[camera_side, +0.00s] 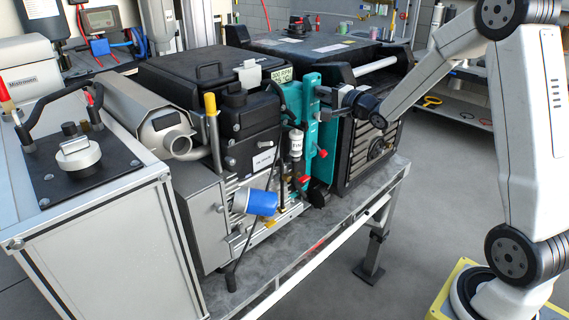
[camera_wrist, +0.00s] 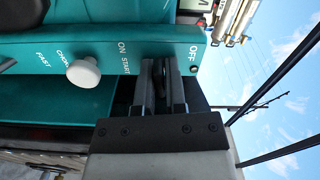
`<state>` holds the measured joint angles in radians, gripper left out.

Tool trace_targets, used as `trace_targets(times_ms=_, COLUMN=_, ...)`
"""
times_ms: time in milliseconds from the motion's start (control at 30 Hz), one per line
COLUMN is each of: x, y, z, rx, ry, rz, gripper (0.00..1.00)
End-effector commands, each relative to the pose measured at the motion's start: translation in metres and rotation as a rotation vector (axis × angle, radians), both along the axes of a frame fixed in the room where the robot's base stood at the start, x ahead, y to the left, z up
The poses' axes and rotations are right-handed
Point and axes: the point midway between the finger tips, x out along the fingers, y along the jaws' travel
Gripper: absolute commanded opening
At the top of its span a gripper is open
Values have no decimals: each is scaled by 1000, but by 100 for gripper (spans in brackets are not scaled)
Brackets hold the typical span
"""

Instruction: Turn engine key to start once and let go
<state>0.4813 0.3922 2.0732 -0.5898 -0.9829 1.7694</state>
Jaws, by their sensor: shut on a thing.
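The engine key (camera_wrist: 159,68) is a dark thin piece on the teal panel (camera_wrist: 100,45), beside the printed words ON, START and OFF. My gripper (camera_wrist: 160,75) is shut on the key in the wrist view; its two grey fingers close on it from both sides. The fingers hide most of the key, so its exact angle is hard to tell. In the side view, the teal panel (camera_side: 296,95) stands upright on the engine's front, and my gripper (camera_side: 326,97) reaches it from the right at its upper part. The key itself is hidden there.
A white choke knob (camera_wrist: 83,72) sticks out of the panel left of my gripper. A black box unit (camera_side: 370,160) stands close behind my gripper.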

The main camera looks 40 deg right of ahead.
Motion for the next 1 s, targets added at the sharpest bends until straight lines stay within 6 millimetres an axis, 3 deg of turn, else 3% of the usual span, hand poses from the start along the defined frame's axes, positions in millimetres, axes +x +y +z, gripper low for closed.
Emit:
trace_targets(times_ms=367, x=0, y=0, z=-1, rx=-36, ry=2, rz=0, gripper=0)
trace_targets(times_ms=1000, x=0, y=0, z=-1, rx=-502, ry=2, rz=0, gripper=0)
